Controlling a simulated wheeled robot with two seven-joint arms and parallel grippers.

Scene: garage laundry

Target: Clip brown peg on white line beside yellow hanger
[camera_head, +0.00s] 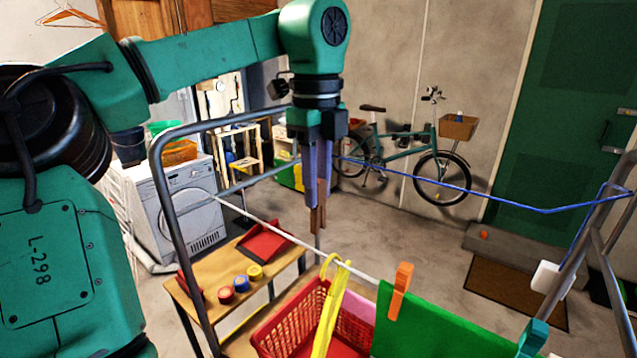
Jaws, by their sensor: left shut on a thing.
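The brown peg (317,220) is upright between the fingertips of my left gripper (318,190), which is shut on it and points down. The white line (268,223) slopes from the drying frame at the left down to the right. The peg's lower end shows just above the white line in the picture; I cannot tell the gap in depth. The yellow hanger (331,312) hangs on the white line, a little right of and below the peg. My right gripper is not in view.
A green cloth (440,332) hangs right of the hanger with an orange peg (400,290) and a teal peg (533,338). A blue line (490,198) runs behind. The grey frame (168,200) stands left. A red basket (273,338) is below.

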